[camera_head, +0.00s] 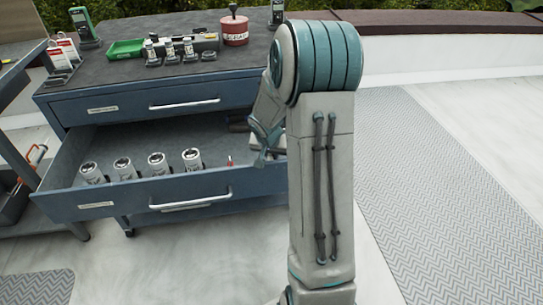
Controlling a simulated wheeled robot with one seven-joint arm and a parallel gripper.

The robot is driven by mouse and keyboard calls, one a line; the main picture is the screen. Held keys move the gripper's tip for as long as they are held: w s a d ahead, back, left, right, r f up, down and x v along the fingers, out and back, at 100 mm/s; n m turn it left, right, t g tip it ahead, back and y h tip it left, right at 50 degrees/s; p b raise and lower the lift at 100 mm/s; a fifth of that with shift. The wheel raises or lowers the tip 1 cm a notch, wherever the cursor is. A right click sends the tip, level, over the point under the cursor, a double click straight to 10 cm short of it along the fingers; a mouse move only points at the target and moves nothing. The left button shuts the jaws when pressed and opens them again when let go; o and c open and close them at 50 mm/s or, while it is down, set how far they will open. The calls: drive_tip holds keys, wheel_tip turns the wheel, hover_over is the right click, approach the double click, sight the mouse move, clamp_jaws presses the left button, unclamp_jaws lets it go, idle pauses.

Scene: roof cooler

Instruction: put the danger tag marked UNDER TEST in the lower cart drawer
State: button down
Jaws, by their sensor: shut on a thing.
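The cart's lower drawer (130,206) is pulled out. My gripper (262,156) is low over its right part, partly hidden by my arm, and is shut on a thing. A small red and pale sliver (230,161), probably the danger tag seen nearly edge-on, shows just left of the gripper. Its lettering cannot be read, and whether it touches the drawer floor cannot be told. Other red and white tags (65,48) stand on a holder at the left of the cart top; their words are too small to read.
Several white cylinders (157,163) stand in the drawer's left and middle. A dark object lies at its back right. The upper drawer (150,101) is closed.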

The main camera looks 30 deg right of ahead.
drive_tip(key=shift+f, duration=0.15)
drive_tip(key=c, duration=1.4)
unclamp_jaws()
drive_tip(key=p+v, duration=0.3)
drive_tip(key=v, duration=0.8)
drive_tip(key=s+a+r+n+g+y, duration=0.1)
drive_tip(key=s+a+r+n, duration=0.2)
drive_tip(key=s+a, duration=0.4)
drive_tip(key=s+a+r+n+g+y, duration=0.1)
drive_tip(key=s+a+r+n, duration=0.3)
drive_tip(key=s, duration=1)
drive_tip(key=a, duration=0.3)
drive_tip(key=shift+s+r+n+y, duration=0.2)
drive_tip(key=shift+s+n+y, duration=0.1)
drive_tip(key=shift+y, duration=0.1)
